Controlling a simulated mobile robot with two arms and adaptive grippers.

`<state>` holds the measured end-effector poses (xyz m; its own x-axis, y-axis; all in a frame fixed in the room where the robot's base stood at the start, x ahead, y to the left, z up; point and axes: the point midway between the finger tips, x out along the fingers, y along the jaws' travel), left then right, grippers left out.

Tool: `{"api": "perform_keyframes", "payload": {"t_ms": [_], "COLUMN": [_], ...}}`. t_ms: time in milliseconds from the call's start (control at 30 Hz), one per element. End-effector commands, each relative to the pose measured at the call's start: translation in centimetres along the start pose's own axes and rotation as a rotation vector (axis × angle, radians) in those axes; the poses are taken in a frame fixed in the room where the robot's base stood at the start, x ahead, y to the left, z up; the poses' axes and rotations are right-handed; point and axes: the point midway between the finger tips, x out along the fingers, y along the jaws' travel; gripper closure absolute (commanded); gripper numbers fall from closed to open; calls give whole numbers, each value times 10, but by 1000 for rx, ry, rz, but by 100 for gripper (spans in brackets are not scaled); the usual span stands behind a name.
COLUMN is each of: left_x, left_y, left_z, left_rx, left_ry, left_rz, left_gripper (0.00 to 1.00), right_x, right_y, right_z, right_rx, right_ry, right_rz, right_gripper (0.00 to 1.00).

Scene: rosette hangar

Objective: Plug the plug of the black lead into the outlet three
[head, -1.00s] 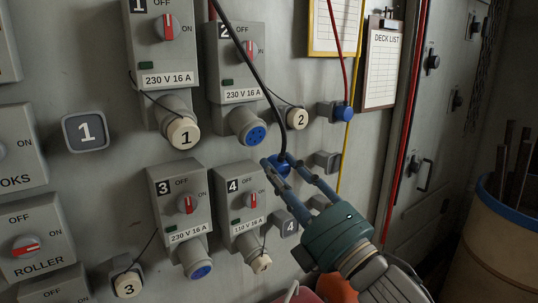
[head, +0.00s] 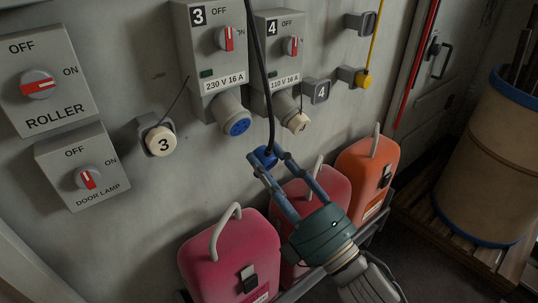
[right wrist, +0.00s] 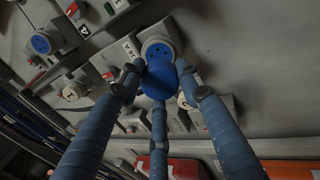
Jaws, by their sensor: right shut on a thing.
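My right gripper (head: 283,172) is shut on the blue plug (head: 265,156) of the black lead (head: 258,70), which runs up past the boxes. In the head view the plug is below and to the right of the open blue face of outlet three (head: 239,127), apart from it. In the right wrist view the plug (right wrist: 158,80) sits between the fingers, with a blue-faced outlet (right wrist: 160,48) just beyond; its number is not readable. Outlet three's cream cap (head: 161,142) is off, on a holder to the left. My left gripper is not in view.
Outlet four (head: 285,106), marked 110 V, stands right of outlet three with its cap (head: 299,122) on. A pink case (head: 230,262), a red case (head: 325,187) and an orange case (head: 365,170) stand below. A yellow-plugged lead (head: 363,79) hangs at right.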

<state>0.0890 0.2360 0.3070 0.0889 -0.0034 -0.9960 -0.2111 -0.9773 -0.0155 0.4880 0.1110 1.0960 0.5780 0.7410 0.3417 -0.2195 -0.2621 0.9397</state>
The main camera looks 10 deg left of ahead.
Motion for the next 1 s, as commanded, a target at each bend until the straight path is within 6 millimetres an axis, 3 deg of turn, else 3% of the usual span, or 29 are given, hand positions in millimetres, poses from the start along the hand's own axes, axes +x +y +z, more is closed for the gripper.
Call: {"api": "perform_keyframes", "payload": {"t_ms": [167,500,1000], "left_x": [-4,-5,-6], "left_y": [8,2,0], "left_z": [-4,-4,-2], "left_rx": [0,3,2], "left_ry": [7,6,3], "left_rz": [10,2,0], "left_gripper": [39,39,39], "right_x": [16,45,54], "right_y": [3,2,1], "right_z": [0,0,0], "right_rx": [0,2,1], "right_ry": [1,1,1], "right_rz": [3,1,0], "right_gripper": [100,100,100]}}
